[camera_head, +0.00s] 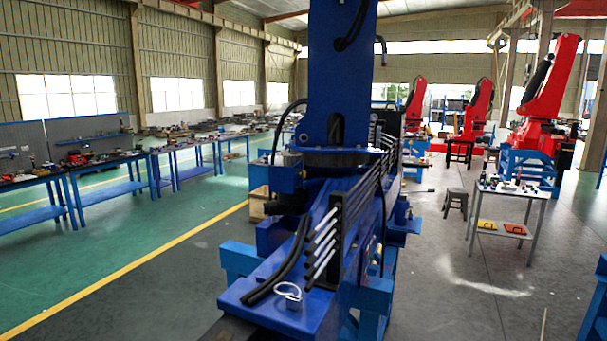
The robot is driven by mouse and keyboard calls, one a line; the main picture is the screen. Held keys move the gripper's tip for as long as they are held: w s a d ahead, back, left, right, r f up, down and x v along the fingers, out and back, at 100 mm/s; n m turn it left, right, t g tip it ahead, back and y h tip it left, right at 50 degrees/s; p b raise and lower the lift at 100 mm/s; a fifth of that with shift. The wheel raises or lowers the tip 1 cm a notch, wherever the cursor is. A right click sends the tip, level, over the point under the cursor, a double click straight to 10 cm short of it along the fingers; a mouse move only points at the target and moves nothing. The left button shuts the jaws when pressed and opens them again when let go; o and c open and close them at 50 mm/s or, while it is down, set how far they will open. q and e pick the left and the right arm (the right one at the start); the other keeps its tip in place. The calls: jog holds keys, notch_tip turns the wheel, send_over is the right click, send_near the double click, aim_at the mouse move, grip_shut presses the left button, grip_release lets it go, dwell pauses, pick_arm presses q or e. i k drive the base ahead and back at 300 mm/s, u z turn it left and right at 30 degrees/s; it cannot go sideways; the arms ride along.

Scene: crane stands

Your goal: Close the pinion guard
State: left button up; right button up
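A large blue crane assembly (335,80) stands upright in the middle of the view on a blue base (270,290). A dark round collar (335,158) sits at the foot of its column, with a blue motor-like block (287,178) to its left. I cannot tell which part is the pinion guard, or whether it is open or closed. A small pale ring-shaped fitting (288,292) lies on the near end of the base. Neither of my grippers shows in the view.
Blue trestles (240,258) carry the base. Workbenches with parts (100,165) line the left side. A small table (510,190) and a stool (455,200) stand at right, with red cranes (545,90) behind. Floor (150,270) is clear left of the base.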

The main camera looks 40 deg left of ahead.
aim_at(282, 180)
jog(key=i, duration=0.6)
jog(key=u, duration=1.55)
